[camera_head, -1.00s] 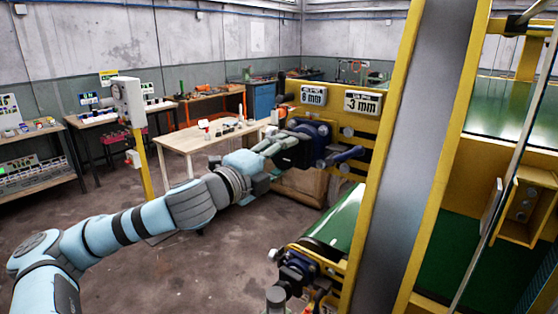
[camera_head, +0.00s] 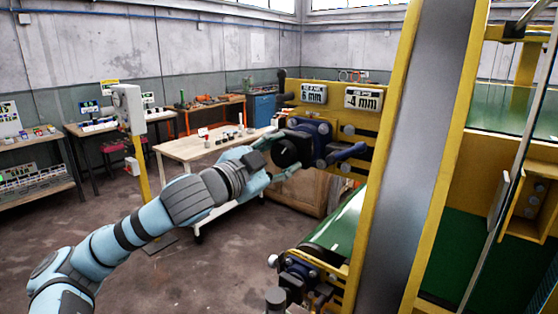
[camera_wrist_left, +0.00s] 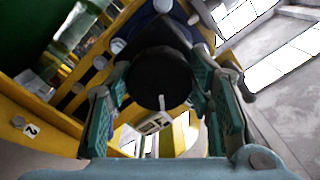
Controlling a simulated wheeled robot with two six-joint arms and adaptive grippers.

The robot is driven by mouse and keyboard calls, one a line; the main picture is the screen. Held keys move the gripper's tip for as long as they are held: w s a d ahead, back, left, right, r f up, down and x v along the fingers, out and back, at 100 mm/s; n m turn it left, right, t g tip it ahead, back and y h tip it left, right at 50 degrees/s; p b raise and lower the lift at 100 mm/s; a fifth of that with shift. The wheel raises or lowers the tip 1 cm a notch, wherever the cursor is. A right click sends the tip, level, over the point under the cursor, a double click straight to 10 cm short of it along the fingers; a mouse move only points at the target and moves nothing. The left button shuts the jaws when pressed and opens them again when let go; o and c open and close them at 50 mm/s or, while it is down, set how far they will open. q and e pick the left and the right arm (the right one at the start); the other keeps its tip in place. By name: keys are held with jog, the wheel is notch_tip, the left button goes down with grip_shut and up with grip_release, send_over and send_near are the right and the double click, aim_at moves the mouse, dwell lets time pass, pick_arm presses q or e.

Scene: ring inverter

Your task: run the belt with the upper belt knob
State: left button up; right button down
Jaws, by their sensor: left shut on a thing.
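The upper belt knob (camera_head: 288,153) is a dark round knob on the blue housing (camera_head: 320,130) at the machine's left end. My left gripper (camera_head: 283,155) is shut on it, with one finger above and one below. In the left wrist view the black knob (camera_wrist_left: 160,78) sits between the green finger pads, and a white mark on its face points down. The fingers partly hide the knob's sides. My right gripper is not in view.
Display boxes (camera_head: 313,93) (camera_head: 363,98) above the knob appear to read 6 mm and 4 mm. A green belt (camera_head: 338,220) lies below. A yellow post (camera_head: 387,130) stands to the right, a wooden table (camera_head: 190,147) behind. The floor at left is open.

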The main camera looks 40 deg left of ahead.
pick_arm(q)
jog(key=n+b, duration=0.1)
jog(key=n, duration=0.4)
jog(key=shift+b, duration=0.3)
jog(key=shift+r+n+b, duration=0.1)
jog(key=shift+n+b, duration=0.4)
jog(key=shift+n, duration=1.6)
jog(key=o, duration=1.2)
jog(key=shift+w, duration=0.2)
jog(key=shift+c, duration=0.2)
